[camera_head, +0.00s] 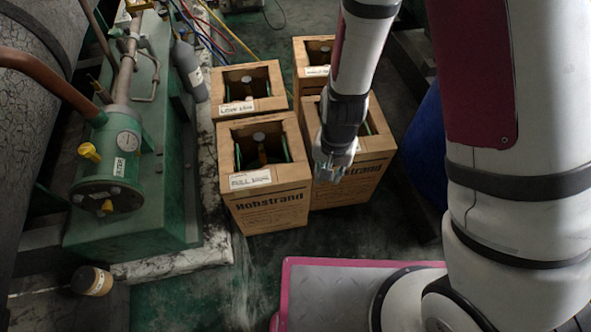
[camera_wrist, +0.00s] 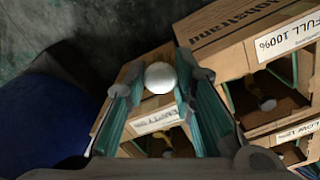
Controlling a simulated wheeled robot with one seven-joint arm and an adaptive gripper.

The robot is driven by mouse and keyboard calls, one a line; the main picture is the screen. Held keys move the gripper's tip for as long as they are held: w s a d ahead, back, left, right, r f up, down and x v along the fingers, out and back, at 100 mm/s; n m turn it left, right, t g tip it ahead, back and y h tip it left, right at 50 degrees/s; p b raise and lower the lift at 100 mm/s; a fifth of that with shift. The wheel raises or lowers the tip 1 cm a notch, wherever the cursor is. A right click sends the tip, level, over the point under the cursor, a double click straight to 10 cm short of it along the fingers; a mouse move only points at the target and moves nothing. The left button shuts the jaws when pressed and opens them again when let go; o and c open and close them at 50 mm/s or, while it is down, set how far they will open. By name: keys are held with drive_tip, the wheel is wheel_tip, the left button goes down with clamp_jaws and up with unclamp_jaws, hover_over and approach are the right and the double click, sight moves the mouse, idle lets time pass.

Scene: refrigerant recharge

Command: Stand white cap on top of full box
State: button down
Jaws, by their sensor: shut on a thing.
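The white cap (camera_wrist: 160,77) shows in the wrist view as a small round white thing between the fingertips of my gripper (camera_wrist: 155,85). My gripper is shut on it. In the head view my gripper (camera_head: 335,170) hangs over the front right box, and I cannot make out the cap there. The full box (camera_head: 268,208) is the front left cardboard box, left of my gripper. In the wrist view its label reads FULL 100% (camera_wrist: 289,40). A pale round top (camera_head: 259,136) shows inside its opening.
The front right box (camera_head: 355,185) appears labelled EMPTY in the wrist view. Two more boxes stand behind: a low one (camera_head: 244,90) and another (camera_head: 316,50). Green machinery (camera_head: 150,215) is at left, a blue barrel (camera_head: 431,150) at right. A small brown container (camera_head: 91,281) lies front left.

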drive_tip(key=s+f+m+p, duration=0.2)
drive_tip(key=s+f, duration=0.2)
drive_tip(key=s, duration=0.2)
drive_tip(key=b, duration=0.2)
hover_over(294, 172)
wheel_tip(294, 172, down, 2)
drive_tip(key=shift+f, duration=0.1)
drive_tip(key=shift+f+b, duration=1)
drive_tip(key=shift+f, duration=0.75)
drive_tip(key=c, duration=1.3)
unclamp_jaws()
drive_tip(key=shift+c, duration=0.2)
